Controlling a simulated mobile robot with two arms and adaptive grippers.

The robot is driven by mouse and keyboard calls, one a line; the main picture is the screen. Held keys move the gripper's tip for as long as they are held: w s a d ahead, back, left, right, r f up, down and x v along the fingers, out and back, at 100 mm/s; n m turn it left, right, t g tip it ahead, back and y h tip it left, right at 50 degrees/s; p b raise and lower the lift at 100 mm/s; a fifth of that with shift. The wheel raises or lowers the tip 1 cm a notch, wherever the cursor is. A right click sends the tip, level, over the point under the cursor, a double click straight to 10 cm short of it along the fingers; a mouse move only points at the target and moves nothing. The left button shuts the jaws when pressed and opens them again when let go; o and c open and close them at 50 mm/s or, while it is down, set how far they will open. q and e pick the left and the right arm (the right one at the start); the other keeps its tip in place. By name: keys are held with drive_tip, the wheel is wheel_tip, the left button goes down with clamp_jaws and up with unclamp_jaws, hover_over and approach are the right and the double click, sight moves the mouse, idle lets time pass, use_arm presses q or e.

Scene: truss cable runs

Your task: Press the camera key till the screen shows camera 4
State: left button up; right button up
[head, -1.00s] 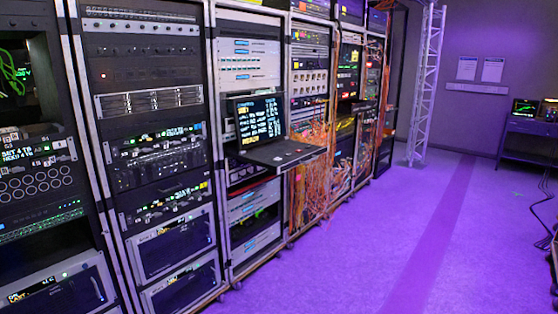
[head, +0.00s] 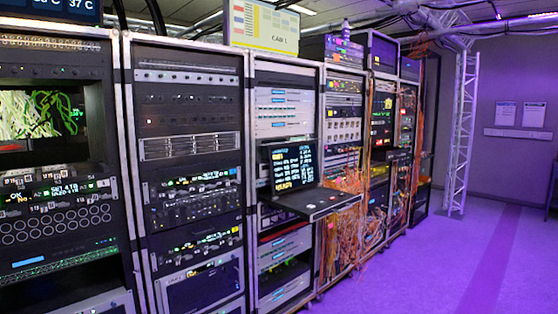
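A screen (head: 42,117) in the leftmost rack shows a picture of green and pale cables. Below it is a panel with small lit displays (head: 85,188) and rows of round keys (head: 60,224); I cannot read which one is the camera key. I cannot read a camera number on the screen. A second screen, a fold-out console (head: 293,166) with white and yellow text, stands open on a pulled-out shelf in the third rack. Neither of my grippers is in view.
A row of racks runs from the left to the back, with orange cables (head: 345,225) hanging from the farther ones. The shelf (head: 318,203) juts into the aisle. A white truss tower (head: 462,135) stands at the back. The purple floor (head: 430,270) on the right is clear.

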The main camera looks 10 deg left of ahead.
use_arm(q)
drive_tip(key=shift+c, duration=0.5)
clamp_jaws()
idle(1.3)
